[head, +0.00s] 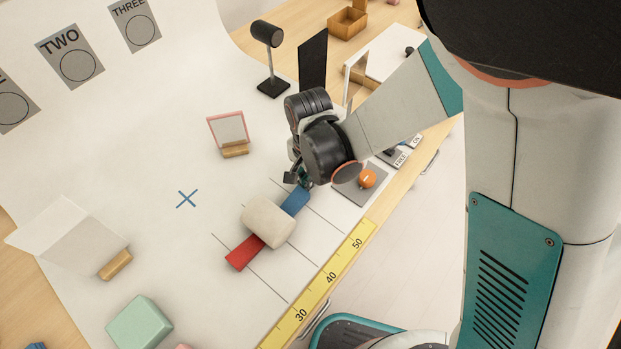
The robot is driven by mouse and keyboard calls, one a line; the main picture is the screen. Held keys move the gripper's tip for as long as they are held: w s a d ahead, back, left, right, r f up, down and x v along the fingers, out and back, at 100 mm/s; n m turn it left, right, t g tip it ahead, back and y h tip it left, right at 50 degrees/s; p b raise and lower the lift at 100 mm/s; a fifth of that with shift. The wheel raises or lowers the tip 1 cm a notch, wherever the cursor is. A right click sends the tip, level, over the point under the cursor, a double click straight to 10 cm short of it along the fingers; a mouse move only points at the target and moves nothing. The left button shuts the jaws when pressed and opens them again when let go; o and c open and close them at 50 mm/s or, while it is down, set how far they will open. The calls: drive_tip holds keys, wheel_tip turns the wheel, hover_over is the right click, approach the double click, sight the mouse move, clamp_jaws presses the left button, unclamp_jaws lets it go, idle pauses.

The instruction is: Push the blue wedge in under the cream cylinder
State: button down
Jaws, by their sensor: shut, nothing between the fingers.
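The cream cylinder (267,222) lies on its side on the white surface. The blue wedge (295,202) is at its upper right, its near end against or very close to the cylinder; whether it touches cannot be told. A red wedge (244,253) is on the opposite, lower-left side, close against the cylinder. My gripper (303,181) is shut and empty, low at the far end of the blue wedge. Its fingertips are small and partly hidden by my wrist, so contact with the wedge is unclear.
A yellow ruler (318,291) runs along the table's front edge. An orange knob (367,179) on a grey plate sits right of my gripper. A pink-framed panel (228,131) stands behind, and a green block (139,322) lies lower left. The surface around the blue cross (187,199) is clear.

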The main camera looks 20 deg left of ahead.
drive_tip(key=shift+w+d, duration=0.2)
drive_tip(key=shift+w, duration=0.35)
drive_tip(key=w, duration=0.1)
drive_tip(key=w+d, duration=0.1)
drive_tip(key=shift+w+d+f+b, duration=0.1)
drive_tip(key=shift+w+b, duration=0.2)
drive_tip(key=shift+w, duration=0.1)
wheel_tip(320, 180, up, 10)
drive_tip(key=p, duration=0.4)
